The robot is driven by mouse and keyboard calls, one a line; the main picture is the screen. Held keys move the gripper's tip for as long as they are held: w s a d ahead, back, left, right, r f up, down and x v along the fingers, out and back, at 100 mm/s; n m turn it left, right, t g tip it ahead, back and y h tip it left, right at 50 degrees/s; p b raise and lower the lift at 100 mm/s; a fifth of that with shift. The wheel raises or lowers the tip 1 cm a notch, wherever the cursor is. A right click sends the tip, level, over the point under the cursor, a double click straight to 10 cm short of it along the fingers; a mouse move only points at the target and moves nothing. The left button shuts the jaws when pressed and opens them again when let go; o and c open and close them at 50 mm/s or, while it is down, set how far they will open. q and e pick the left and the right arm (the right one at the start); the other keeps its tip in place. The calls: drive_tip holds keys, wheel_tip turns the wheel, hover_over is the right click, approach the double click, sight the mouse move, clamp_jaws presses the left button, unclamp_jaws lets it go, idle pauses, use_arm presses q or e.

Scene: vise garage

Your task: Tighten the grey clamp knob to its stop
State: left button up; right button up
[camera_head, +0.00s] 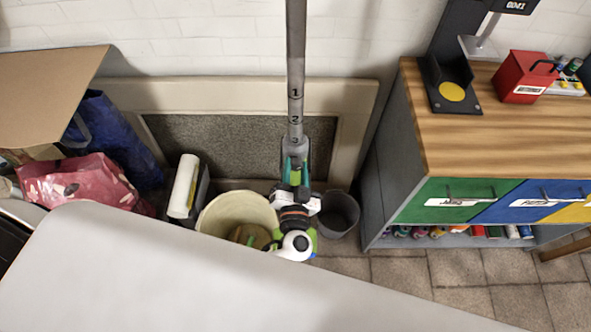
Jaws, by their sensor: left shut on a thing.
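My white wrist (296,244) with a dark ring shows just below. The knob's contact with any stop cannot be made out. My right gripper is not in view.
A cream bin (232,211) and a dark bin (340,211) stand on the floor on either side of my wrist. A wood-topped cabinet (500,132) with coloured drawers stands right. Bags and a cardboard box (45,90) crowd the left.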

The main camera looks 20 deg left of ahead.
use_arm(q)
drive_tip(key=shift+f+m+b, duration=0.2)
drive_tip(key=shift+m+b, duration=0.75)
drive_tip(key=shift+m, duration=0.25)
drive_tip(key=m+b, duration=0.1)
drive_tip(key=m, duration=0.1)
drive_tip(key=shift+m, duration=0.4)
drive_tip(key=m+b, duration=0.1)
drive_tip(key=m, duration=0.1)
drive_tip(key=shift+m, duration=0.4)
drive_tip(key=m, duration=0.2)
drive_tip(key=shift+m+b, duration=0.3)
drive_tip(key=shift+b, duration=0.1)
drive_tip(key=m, duration=0.2)
drive_tip(key=shift+m, duration=0.4)
drive_tip(key=m, duration=0.2)
drive_tip(key=shift+m, duration=0.3)
drive_tip(key=m+p, duration=0.1)
drive_tip(key=m, duration=0.2)
drive_tip(key=shift+m, duration=0.3)
drive_tip(key=shift+m+p, duration=0.75)
drive_tip(key=shift+m, duration=0.75)
drive_tip(key=shift+f, duration=0.1)
